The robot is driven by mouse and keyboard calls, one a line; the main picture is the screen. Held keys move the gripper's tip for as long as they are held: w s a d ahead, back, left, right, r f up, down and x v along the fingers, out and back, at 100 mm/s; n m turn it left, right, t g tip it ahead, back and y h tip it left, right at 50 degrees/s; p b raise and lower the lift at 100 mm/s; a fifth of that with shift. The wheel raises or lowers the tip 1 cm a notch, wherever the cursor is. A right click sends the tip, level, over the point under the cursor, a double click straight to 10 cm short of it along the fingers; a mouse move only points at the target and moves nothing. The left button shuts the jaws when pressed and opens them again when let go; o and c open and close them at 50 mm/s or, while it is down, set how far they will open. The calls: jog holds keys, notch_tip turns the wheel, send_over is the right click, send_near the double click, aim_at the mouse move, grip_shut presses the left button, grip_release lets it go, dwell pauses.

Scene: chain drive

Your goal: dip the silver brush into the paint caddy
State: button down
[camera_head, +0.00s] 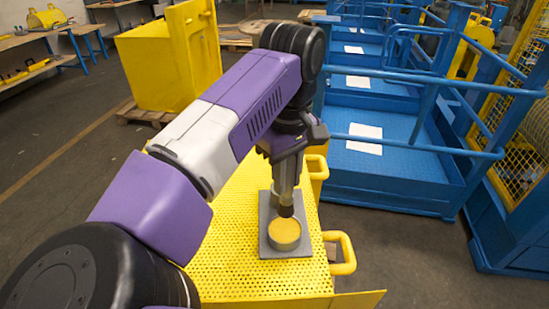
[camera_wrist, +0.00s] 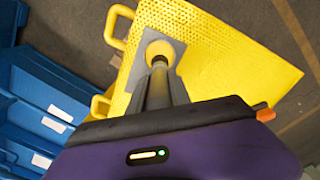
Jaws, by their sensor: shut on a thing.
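My gripper (camera_head: 285,190) points down over the plate, shut on the silver brush (camera_head: 286,210). In the head view the brush's dark tip shows at the pot's far edge; in the wrist view the brush end (camera_wrist: 159,60) overlaps the paint. I cannot tell whether it touches the paint. My fingers hide most of the brush.
The yellow platform (camera_head: 230,270) has yellow handles (camera_head: 343,253) along its right side. Blue steps with railings (camera_head: 400,150) stand to the right. A large yellow bin (camera_head: 165,65) on a pallet is behind. The platform left of the plate is clear.

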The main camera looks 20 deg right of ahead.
aim_at(286, 201)
jog(key=shift+w+f, duration=0.15)
jog(key=shift+f+b, duration=0.7)
jog(key=shift+f, duration=2.1)
jog(key=shift+f+b, duration=0.65)
jog(key=shift+b, duration=0.4)
dwell(1.2)
jog(key=shift+r, duration=0.1)
jog(key=shift+r+p, duration=1.2)
jog(key=shift+r, duration=2.35)
